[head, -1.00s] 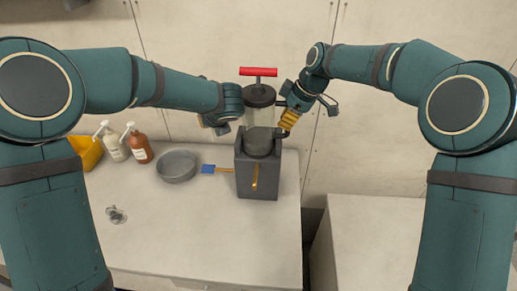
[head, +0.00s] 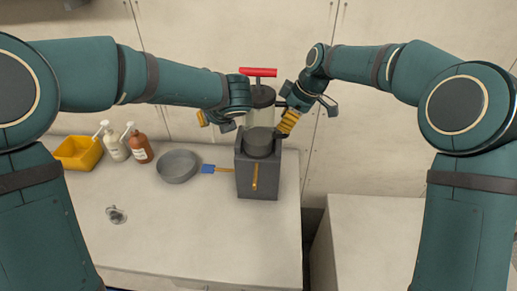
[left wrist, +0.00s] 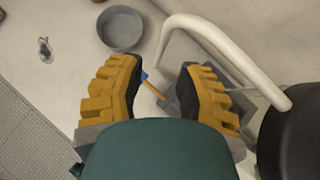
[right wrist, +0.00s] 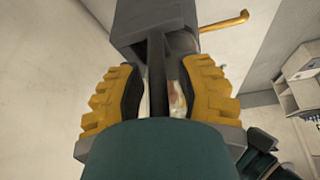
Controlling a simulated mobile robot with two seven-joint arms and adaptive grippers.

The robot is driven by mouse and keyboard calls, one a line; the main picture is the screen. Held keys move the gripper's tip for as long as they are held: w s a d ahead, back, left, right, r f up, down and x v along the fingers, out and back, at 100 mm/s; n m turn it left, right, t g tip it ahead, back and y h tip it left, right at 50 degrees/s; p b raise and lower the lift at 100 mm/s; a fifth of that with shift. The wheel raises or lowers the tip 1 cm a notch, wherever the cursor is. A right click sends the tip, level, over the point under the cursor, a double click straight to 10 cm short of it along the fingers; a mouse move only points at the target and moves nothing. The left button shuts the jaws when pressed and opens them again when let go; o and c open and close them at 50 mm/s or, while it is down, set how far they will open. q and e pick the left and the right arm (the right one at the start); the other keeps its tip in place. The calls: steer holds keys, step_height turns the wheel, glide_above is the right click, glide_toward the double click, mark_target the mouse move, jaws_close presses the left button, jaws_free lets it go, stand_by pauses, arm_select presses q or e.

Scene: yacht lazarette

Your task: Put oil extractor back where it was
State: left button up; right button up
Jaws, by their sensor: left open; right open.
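The oil extractor (head: 259,143), a clear and grey cylinder with a dark cap and red T-handle (head: 258,72), stands upright in a dark grey open box (head: 244,182) at the counter's right end. My left gripper (head: 214,120) is open beside its upper left; in the left wrist view its fingers (left wrist: 157,80) are apart and empty, with a pale curved hose (left wrist: 215,38) beyond and the black cap (left wrist: 292,140) at right. My right gripper (head: 283,126) is open at its right side. In the right wrist view a dark bar (right wrist: 157,75) lies between its spread fingers.
A grey round pan (head: 177,167) and a blue-tipped brush (head: 208,169) lie left of the box. Two pump bottles (head: 140,148) and a yellow bin (head: 78,152) stand farther left. The counter front is mostly clear. A gap separates it from the right counter (head: 375,235).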

steer(key=shift+r, duration=0.1)
arm_select(q)
steer(key=v, duration=0.6)
steer(key=shift+s+d+r, duration=0.15)
steer(key=shift+s+r, duration=0.1)
arm_select(e)
steer(key=v, duration=1.2)
